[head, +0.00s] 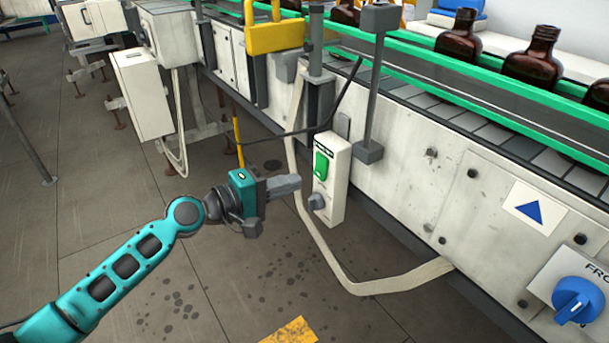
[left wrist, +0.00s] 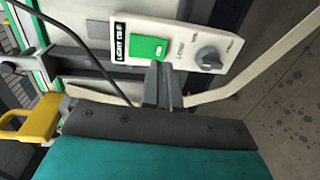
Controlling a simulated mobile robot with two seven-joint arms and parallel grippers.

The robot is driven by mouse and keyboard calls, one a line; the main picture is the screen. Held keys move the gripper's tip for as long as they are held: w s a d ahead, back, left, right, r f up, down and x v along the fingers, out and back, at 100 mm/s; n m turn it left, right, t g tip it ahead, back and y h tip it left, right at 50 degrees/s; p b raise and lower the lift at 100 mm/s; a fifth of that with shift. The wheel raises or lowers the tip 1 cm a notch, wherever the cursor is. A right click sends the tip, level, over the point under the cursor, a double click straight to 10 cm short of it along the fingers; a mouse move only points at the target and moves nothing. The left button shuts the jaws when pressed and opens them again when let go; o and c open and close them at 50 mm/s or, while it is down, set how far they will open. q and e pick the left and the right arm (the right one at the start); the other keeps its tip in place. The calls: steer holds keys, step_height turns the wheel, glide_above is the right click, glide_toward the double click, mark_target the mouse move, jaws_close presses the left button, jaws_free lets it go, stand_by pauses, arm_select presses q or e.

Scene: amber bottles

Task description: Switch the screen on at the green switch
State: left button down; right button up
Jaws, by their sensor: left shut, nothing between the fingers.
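The green switch (head: 321,164) is on the upper part of a white control box (head: 336,184) at the side of the conveyor. In the left wrist view, the green switch (left wrist: 147,48) sits on the box between a black label and a grey knob (left wrist: 208,57). My left gripper (head: 298,183) is shut and empty, with its fingers pointing at the box from the left. In the left wrist view, its fingertips (left wrist: 159,68) overlap the lower edge of the switch. I cannot tell whether they touch it. No screen is recognizable. My right gripper is not in view.
A pale strap (head: 366,287) hangs beside and below the box. A black cable (head: 345,95) runs above it. A grey post (head: 376,85) stands just right of it. Amber bottles (head: 533,60) stand on the green-railed conveyor. A blue knob (head: 576,300) is at lower right.

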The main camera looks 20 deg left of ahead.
mark_target(318, 175)
arm_select(q)
steer(key=shift+x, duration=2.15)
steer(key=shift+w+d+b, duration=0.1)
steer(key=shift+b, duration=0.8)
